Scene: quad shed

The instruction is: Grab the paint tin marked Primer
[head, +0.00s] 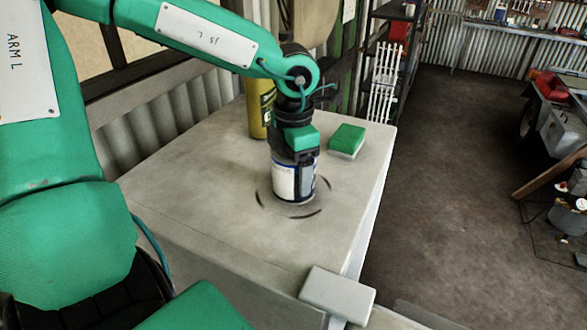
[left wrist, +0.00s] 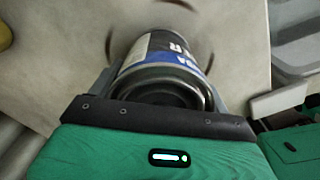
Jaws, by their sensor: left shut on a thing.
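A paint tin (head: 291,184) with a white, blue and dark label stands on the pale worktop, inside a broken dark ring mark. My left gripper (head: 294,160) comes down on it from above and is shut on its upper part. In the left wrist view the tin (left wrist: 165,60) sits between the two fingers of the gripper (left wrist: 162,88), its dark recessed top facing the camera. Only part of the lettering shows, ending in what looks like "ER", so I cannot read the full name. My right gripper is not in view.
A yellow canister (head: 258,108) stands behind my left gripper. A green and white block (head: 347,140) lies to the right of it. A pale grey block (head: 338,294) sits at the worktop's front right corner. The worktop (head: 190,180) is bare left of the tin.

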